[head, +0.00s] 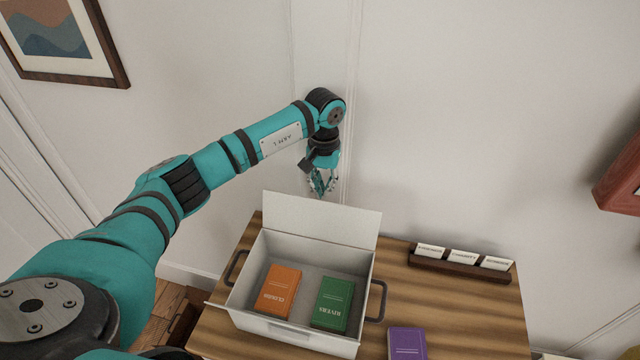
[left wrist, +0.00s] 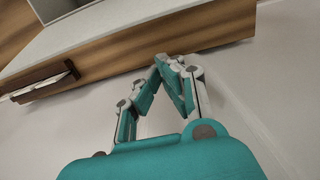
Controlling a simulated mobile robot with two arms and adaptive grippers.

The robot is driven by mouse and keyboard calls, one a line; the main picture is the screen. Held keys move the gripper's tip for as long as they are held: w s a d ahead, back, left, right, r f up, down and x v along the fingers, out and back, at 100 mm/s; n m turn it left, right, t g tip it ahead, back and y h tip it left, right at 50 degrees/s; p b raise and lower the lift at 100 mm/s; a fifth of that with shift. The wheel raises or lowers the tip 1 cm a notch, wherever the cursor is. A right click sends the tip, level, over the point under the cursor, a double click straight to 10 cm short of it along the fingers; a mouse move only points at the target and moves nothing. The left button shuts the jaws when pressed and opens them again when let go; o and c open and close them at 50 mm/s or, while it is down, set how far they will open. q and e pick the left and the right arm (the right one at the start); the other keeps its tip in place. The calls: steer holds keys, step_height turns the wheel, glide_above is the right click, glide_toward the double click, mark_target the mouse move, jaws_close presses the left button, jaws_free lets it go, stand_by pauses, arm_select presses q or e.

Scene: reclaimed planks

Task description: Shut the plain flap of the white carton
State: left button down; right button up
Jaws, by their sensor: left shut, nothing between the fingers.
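The white carton (head: 249,282) stands open on the wooden table, with an orange book (head: 279,290) and a green book (head: 332,304) inside. Its plain flap (head: 320,217) stands up along the far side, leaning slightly back. A pale label or tab (head: 288,331) shows at the near side; I cannot tell clearly how that side is folded. My left gripper (head: 321,190) is shut and empty, behind the top edge of the plain flap, near the wall. In the left wrist view the shut fingers (left wrist: 165,72) point towards the table edge, and part of the carton (left wrist: 58,36) shows beyond. My right gripper is out of view.
A dark rack (head: 460,268) with white cards stands at the table's back right. A purple book (head: 407,344) lies right of the carton. Dark handles (head: 377,301) stick out from the carton's sides. The wall is close behind the table. A framed picture (head: 62,40) hangs upper left.

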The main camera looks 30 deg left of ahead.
arm_select(q)
steer(key=s, duration=0.1)
steer(key=s+r+p, duration=0.1)
steer(key=s, duration=0.1)
steer(key=shift+d+r, duration=0.35)
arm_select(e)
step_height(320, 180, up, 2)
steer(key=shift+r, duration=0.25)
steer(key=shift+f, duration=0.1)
